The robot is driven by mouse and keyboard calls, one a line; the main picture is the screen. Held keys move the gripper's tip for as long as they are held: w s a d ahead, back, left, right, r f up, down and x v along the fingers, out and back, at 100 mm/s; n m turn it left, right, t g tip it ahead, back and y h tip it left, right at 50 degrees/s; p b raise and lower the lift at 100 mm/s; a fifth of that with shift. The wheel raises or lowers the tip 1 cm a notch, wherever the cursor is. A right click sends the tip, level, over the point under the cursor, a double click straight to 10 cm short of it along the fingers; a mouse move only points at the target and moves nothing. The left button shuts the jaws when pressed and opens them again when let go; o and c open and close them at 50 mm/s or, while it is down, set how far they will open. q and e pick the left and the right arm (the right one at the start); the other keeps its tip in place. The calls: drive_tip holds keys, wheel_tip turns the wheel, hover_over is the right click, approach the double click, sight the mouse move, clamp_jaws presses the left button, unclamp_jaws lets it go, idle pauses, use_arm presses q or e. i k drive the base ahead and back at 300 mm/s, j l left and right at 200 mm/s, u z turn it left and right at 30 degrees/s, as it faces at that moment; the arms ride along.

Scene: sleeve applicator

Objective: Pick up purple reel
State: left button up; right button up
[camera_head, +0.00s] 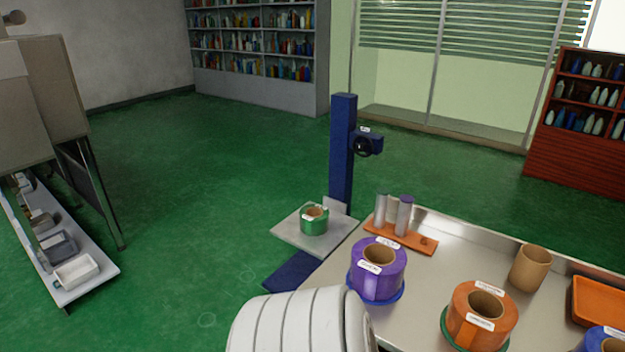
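The purple reel (376,278) stands near the left edge of the metal table (462,262). It has an open cardboard core, white labels and a blue disc under it. A white ribbed part, which seems to be one of my arm links, covers the area in front and to the left of it. Neither of my grippers shows in the head view.
An orange reel (480,318) on a green disc stands right of the purple one. A cardboard tube (530,268), orange tray (597,304) and blue reel (606,340) are farther right. Behind are two cylinders on an orange plate (424,243). A green reel (314,220) sits on the blue-post stand (342,155).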

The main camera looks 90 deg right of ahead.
sight(377, 267)
drive_tip(key=z, duration=3.95)
